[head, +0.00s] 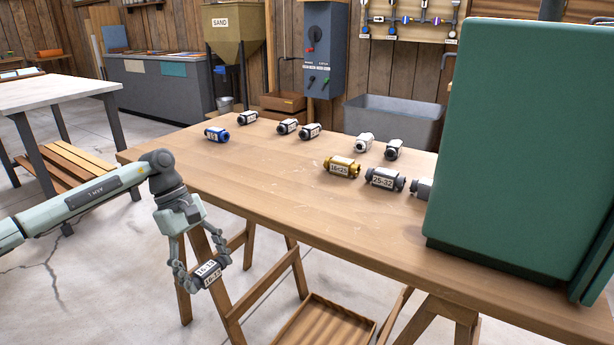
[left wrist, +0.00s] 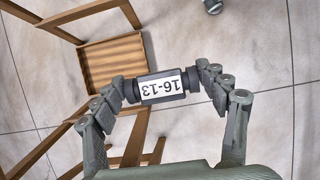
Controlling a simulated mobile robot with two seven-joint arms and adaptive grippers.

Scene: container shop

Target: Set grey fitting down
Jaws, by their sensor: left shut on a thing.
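My left gripper (head: 208,278) is shut on a dark grey fitting (head: 210,286) with a white label. In the left wrist view, the fitting (left wrist: 143,88) lies crosswise between the two fingers (left wrist: 163,87), gripped at its ends, its label reading 16-13 upside down. In the head view it hangs in the air in front of the wooden table's (head: 228,176) near left edge, lower than the tabletop. A grey fitting labelled 25-32 (head: 385,178) and a brass fitting (head: 342,167) stand on the table. My right gripper is not in view.
A blue fitting (head: 217,134) and several grey and black fittings stand along the table's far side. A large green case (head: 520,140) fills the right end. The table's near left and middle are bare. A slatted wooden tray (head: 325,325) is below, among the trestle legs.

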